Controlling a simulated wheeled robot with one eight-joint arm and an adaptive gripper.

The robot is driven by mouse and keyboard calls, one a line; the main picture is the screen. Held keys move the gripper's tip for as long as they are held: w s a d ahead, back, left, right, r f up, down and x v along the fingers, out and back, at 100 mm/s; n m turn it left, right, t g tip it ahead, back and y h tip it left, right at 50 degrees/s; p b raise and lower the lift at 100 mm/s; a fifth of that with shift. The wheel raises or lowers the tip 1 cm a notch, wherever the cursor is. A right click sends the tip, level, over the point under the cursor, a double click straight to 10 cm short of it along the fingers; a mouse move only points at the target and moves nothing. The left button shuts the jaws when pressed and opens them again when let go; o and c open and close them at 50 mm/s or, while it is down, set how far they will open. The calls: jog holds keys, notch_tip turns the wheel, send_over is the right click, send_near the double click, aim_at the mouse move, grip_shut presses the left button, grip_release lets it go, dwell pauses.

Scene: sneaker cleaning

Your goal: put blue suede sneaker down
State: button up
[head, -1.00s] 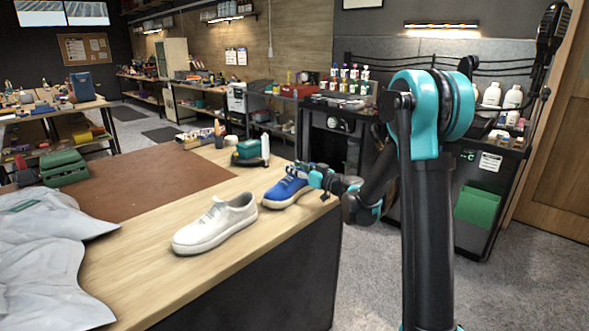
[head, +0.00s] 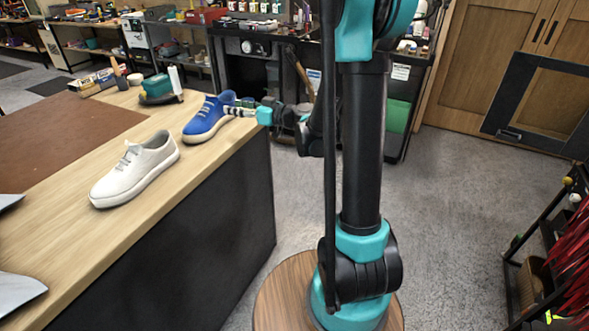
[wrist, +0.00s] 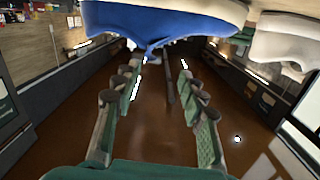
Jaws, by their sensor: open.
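The blue suede sneaker (head: 206,121) with a pale sole rests upright on the wooden workbench (head: 165,220), near its right edge. My gripper (head: 240,111) is at the sneaker's right end, fingers pointing left towards it. In the wrist view my gripper (wrist: 160,72) is open, with an empty gap between its fingers. The blue sneaker (wrist: 170,22) shows there across the top, beyond the fingertips. I cannot tell whether a fingertip still touches it. A white sneaker (head: 137,170) stands on the bench nearer to me; it also shows in the wrist view (wrist: 285,40).
A green-topped item and white bottle (head: 174,80) stand behind the blue sneaker. A brown mat (head: 55,135) covers the bench's left part. Grey cloth (head: 18,295) lies at lower left. Floor right of the bench is open; a rack (head: 550,260) stands far right.

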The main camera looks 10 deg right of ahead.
jog(key=s+d+f+m+g+h, duration=0.25)
jog(key=s+f, duration=0.25)
jog(key=s, duration=0.3)
jog(key=s+d+f+m+g+h, duration=0.2)
jog(key=s+d+f+h, duration=0.3)
jog(key=s, duration=0.4)
jog(key=s+d+f+m+g+h, duration=0.2)
jog(key=s+d+f+m+h, duration=0.3)
jog(key=s+d, duration=0.7)
notch_tip(320, 180, down, 3)
jog(key=shift+r+h, duration=0.15)
jog(key=shift+h, duration=0.5)
